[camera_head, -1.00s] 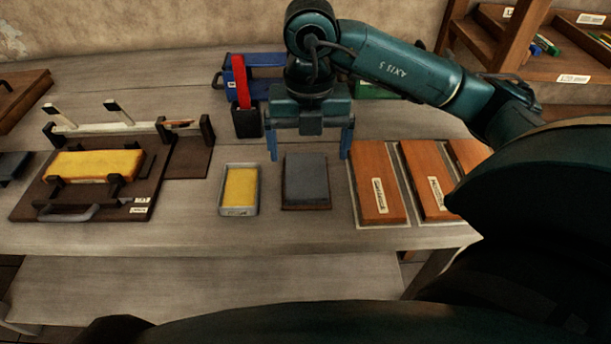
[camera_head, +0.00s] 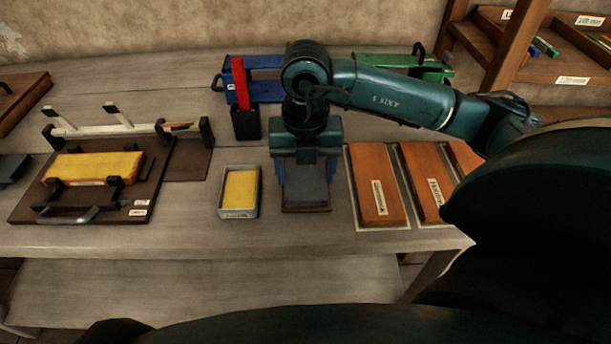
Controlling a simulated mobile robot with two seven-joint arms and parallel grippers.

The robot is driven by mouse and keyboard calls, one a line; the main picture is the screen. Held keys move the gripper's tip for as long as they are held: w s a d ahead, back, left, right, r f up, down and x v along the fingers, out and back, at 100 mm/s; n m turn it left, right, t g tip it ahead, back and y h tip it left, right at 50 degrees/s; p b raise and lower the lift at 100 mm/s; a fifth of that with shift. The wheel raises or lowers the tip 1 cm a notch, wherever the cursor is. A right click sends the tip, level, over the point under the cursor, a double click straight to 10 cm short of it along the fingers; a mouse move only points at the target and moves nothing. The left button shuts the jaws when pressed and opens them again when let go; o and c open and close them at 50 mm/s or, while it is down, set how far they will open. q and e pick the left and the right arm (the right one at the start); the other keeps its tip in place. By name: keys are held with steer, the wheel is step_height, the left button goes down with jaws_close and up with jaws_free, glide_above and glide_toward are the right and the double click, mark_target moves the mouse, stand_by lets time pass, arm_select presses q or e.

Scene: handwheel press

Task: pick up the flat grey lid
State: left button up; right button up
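The flat grey lid (camera_head: 306,192) lies on a thin brown base (camera_head: 306,210) on the table, between the yellow-filled tray and the orange-brown boards. My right gripper (camera_head: 306,181) is over it from behind, pointing down. Its two blue fingers stand at the lid's left and right sides, close against it with no clear gap. The gripper body hides the lid's far part. The lid shows no visible lift off its base. My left gripper is not in view.
A grey tray with a yellow block (camera_head: 240,189) stands close on the left. Orange-brown boards (camera_head: 377,188) lie close on the right. A black holder with a red piece (camera_head: 245,121) stands behind left. A fixture with a yellow pad (camera_head: 93,166) is farther left. The table's front strip is clear.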

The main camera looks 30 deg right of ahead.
steer(key=c, duration=0.5)
steer(key=shift+r, duration=0.1)
